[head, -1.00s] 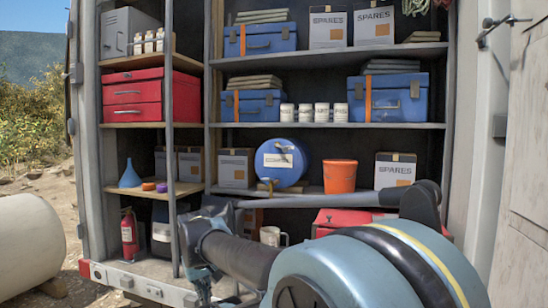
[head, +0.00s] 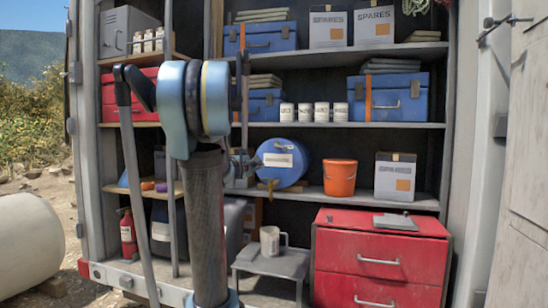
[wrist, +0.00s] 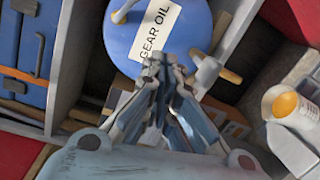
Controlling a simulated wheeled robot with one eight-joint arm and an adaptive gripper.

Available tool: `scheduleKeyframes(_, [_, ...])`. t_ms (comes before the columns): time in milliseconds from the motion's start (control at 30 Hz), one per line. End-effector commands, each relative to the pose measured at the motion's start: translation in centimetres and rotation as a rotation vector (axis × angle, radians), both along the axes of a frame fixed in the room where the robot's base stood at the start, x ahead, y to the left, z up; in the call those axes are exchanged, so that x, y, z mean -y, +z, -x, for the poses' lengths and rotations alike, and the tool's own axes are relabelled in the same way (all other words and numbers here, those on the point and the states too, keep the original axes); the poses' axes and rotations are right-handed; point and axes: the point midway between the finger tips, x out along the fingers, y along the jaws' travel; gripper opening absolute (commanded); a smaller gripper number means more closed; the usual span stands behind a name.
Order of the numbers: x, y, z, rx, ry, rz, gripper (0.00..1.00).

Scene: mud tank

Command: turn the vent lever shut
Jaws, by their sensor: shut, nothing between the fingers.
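The blue gear oil drum (head: 296,172) lies on its side on the middle shelf, its labelled round end facing me. A small light lever (head: 284,147) sits above the label; it seems to be the vent lever. A tap with a tan handle (wrist: 230,76) is at the drum's lower edge. My gripper (wrist: 168,72) is shut and empty, its tips below the label in that view. In the head view my gripper (head: 238,165) is left of the drum, partly hidden.
An orange bucket (head: 339,178) and a spares box (head: 395,180) stand right of the drum. A white mug (head: 271,242) is on a grey stool (head: 285,263) below, beside a red drawer cabinet (head: 378,262). Shelf posts stand left of the drum.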

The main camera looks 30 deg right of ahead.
Motion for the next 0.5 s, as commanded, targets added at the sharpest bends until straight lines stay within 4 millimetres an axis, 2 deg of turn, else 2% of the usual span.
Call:
scheduleKeyframes(33, [1.0,0.6,-1.1,-0.024,0.011,0.048,0.00])
scheduleKeyframes(167, [2.5,1.7,-2.9,-0.080,0.037,0.145,0.00])
scheduleKeyframes(500, [4.6,2.2,-4.9,-0.112,0.051,0.198,0.00])
